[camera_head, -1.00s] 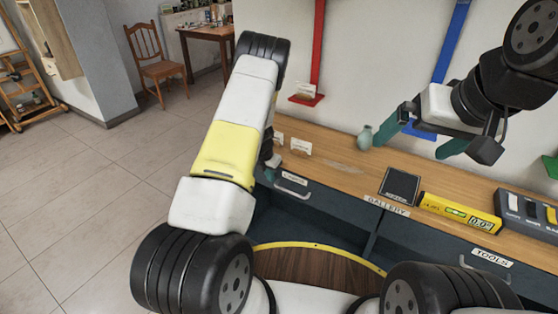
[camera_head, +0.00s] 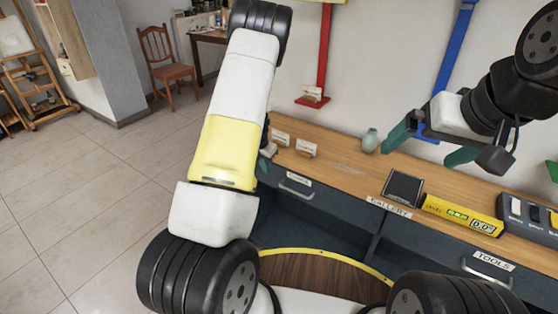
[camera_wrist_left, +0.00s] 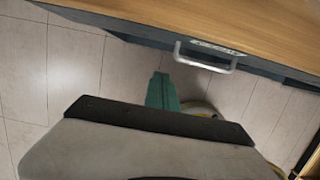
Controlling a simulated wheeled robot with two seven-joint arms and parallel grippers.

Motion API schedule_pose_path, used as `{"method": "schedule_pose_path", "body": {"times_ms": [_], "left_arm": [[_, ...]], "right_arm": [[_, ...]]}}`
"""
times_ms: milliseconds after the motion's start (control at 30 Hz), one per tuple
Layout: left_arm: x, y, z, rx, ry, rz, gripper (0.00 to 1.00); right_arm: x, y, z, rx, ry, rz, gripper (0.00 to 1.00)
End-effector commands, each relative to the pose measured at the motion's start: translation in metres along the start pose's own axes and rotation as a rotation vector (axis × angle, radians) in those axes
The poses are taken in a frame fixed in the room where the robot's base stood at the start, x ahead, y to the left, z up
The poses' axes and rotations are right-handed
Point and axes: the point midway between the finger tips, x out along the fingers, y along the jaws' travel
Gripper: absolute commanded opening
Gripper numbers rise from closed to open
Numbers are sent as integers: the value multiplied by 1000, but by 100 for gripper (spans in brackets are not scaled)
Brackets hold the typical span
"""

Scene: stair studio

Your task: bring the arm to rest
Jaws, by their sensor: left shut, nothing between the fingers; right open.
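My left arm (camera_head: 228,145) reaches forward from the lower left in the head view, and its forearm hides most of the left gripper. In the left wrist view the left gripper (camera_wrist_left: 162,92) is shut and empty, its teal fingers together, in front of a drawer handle (camera_wrist_left: 205,57) and apart from it as far as I can tell. My right gripper (camera_head: 430,147) is open and empty, its two teal fingers spread, in the air over the back of the workbench (camera_head: 345,172).
A small vase (camera_head: 370,141), a black box (camera_head: 402,188), a yellow level (camera_head: 460,215) and a switch box (camera_head: 527,212) stand on the bench. Dark drawers (camera_head: 320,210) are below. A wooden chair (camera_head: 165,65) stands far back. The tiled floor at left is clear.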

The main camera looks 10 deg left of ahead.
Motion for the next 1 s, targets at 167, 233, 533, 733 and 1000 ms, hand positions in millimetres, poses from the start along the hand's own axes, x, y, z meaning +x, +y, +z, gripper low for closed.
{"method": "schedule_pose_path", "body": {"times_ms": [167,233,533,733,1000], "left_arm": [[-19,-4,3,30,-11,-9,0],[-37,-10,7,94,-29,-23,0],[-178,-71,14,739,-200,-79,0],[-269,-116,-10,1256,-305,-24,0],[-361,-165,-76,1976,-341,171,0]], "right_arm": [[0,0,0,0,0,0,100],[0,0,0,0,0,0,100],[0,0,0,0,0,0,100],[0,0,0,0,0,0,100],[0,0,0,0,0,0,100]]}}
